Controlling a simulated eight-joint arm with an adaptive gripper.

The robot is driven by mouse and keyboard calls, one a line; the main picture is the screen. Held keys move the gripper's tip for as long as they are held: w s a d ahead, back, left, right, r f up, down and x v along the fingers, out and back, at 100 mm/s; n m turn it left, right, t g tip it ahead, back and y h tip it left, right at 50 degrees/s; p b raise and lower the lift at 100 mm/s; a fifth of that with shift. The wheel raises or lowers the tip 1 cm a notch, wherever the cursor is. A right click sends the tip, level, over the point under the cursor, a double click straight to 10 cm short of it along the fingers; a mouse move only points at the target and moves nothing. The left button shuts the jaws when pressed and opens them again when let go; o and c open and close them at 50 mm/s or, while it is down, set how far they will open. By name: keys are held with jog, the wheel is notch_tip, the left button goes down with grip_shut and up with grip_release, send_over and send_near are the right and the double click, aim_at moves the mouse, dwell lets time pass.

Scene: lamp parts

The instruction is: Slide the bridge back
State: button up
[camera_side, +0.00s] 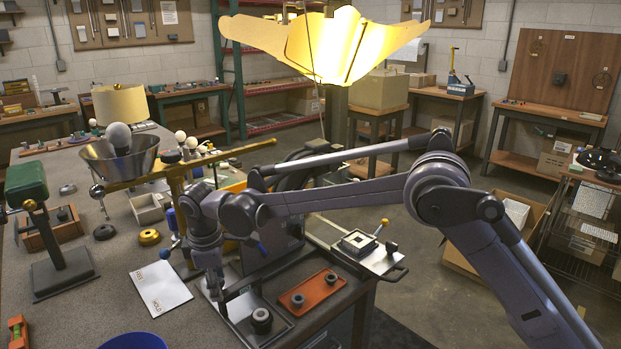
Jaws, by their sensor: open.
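The part that looks most like the bridge is a long brass bar (238,152) running across the bench at a slant, beside a brass upright (177,198). I cannot tell for sure that it is the bridge, and my arm hides some of what lies behind it. My gripper (219,297) points down, open, over a dark-rimmed metal plate (240,308) at the bench's front edge. Nothing shows between its fingers. It is well apart from the brass bar, nearer the camera.
An orange tray (318,287) with dark rings lies right of the gripper, a white sheet (160,288) left. A green-topped stand (62,268) and blue bowl (133,341) are at left. A metal cone (105,165) holds a bulb. A large yellow shade (350,45) hangs above.

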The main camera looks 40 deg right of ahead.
notch_tip(320, 180, up, 12)
jog(key=s+a, duration=0.1)
jog(key=s, duration=0.1)
jog(key=shift+a+f, duration=0.15)
jog(key=shift+f, duration=0.1)
jog(key=s+d+r+m+t+y, duration=0.1)
jog(key=s+d+r+m, duration=0.15)
jog(key=s+d, duration=0.4)
jog(key=s+d+r+m+t+y, duration=0.1)
jog(key=s+d+r+m, duration=0.15)
jog(key=s+d, duration=0.35)
jog(key=s+d+f+m+t, duration=0.3)
jog(key=s+d+f+m, duration=0.3)
jog(key=s+d+f, duration=0.3)
jog(key=s+d, duration=0.1)
jog(key=s, duration=0.3)
jog(key=shift+s+d+f+h, duration=0.15)
jog(key=shift+d+f+h, duration=0.1)
jog(key=shift+h, duration=0.15)
dwell(0.4)
